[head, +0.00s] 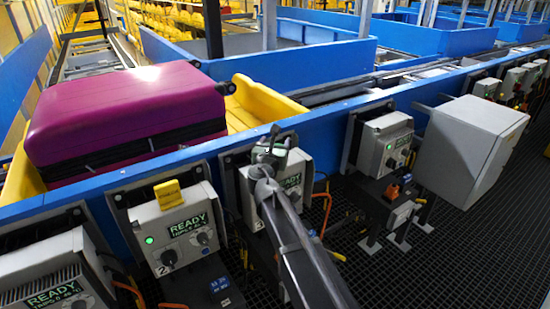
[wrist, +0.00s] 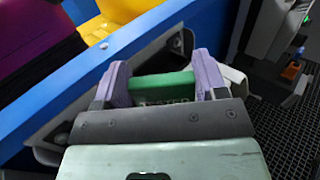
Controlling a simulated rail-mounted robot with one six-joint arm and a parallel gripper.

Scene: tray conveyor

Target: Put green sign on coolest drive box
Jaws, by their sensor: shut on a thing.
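My gripper (wrist: 162,76) has its two lilac fingers shut on the green sign (wrist: 165,88) in the wrist view. In the head view my gripper (head: 270,152) is at the top of the middle drive box (head: 291,184), covering part of it. I cannot tell whether the sign touches the box. Drive box 2 (head: 180,238), left of it, reads READY and has a green light. Another drive box (head: 45,270) is at the lower left, and one (head: 385,145) is to the right. Their temperature figures are too small to read surely.
A yellow sign (head: 168,195) stands on drive box 2. A blue rail (head: 330,125) runs behind the boxes. A purple suitcase (head: 125,115) lies on a yellow tray (head: 250,103). A grey cabinet (head: 465,145) stands out at right. Dark grating (head: 440,255) is clear at lower right.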

